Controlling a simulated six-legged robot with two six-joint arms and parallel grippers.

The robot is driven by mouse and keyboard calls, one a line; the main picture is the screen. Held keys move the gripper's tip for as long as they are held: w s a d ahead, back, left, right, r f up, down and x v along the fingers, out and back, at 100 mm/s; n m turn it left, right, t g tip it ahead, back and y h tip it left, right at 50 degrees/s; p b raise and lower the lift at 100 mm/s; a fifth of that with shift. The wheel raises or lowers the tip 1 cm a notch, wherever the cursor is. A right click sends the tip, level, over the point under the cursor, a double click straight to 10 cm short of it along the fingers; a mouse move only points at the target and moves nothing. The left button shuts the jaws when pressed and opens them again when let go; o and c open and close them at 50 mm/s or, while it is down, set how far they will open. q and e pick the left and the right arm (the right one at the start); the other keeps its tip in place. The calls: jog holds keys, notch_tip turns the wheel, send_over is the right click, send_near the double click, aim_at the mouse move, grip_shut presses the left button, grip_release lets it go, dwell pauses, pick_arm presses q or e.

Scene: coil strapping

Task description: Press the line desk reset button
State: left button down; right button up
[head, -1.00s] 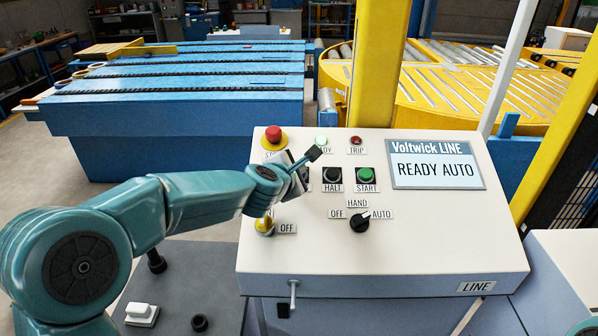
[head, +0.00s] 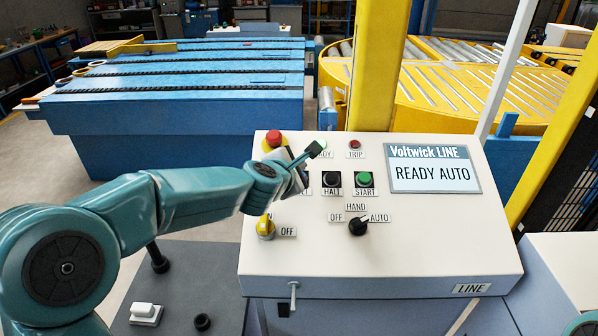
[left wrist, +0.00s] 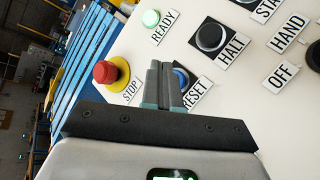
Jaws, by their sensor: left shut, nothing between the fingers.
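The line desk (head: 430,240) has a sloped white panel. The blue reset button (left wrist: 181,77) shows in the left wrist view, partly hidden behind my left gripper's fingers, with its RESET label (left wrist: 193,95) beside it. In the head view my left gripper hides the button, and only the end of its label shows. My left gripper (head: 314,150) is shut and empty, held over the panel's upper left part. In the left wrist view the shut fingertips (left wrist: 160,66) overlap the button's left side. I cannot tell whether they touch it. My right gripper is out of view.
Close around are the red STOP button (left wrist: 105,72), the black HALT button (left wrist: 211,37) and the lit READY lamp (left wrist: 150,18). A green START button (head: 364,180), a selector knob (head: 357,227) and a yellow key switch (head: 265,227) also sit there. The screen (head: 432,168) reads READY AUTO.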

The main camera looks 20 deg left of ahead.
pick_arm(q)
jog(key=r+p, duration=0.1)
jog(key=s+r+p, duration=0.1)
jog(key=r, duration=0.1)
jog(key=shift+d, duration=0.15)
jog(key=shift+f, duration=0.1)
dwell(0.6)
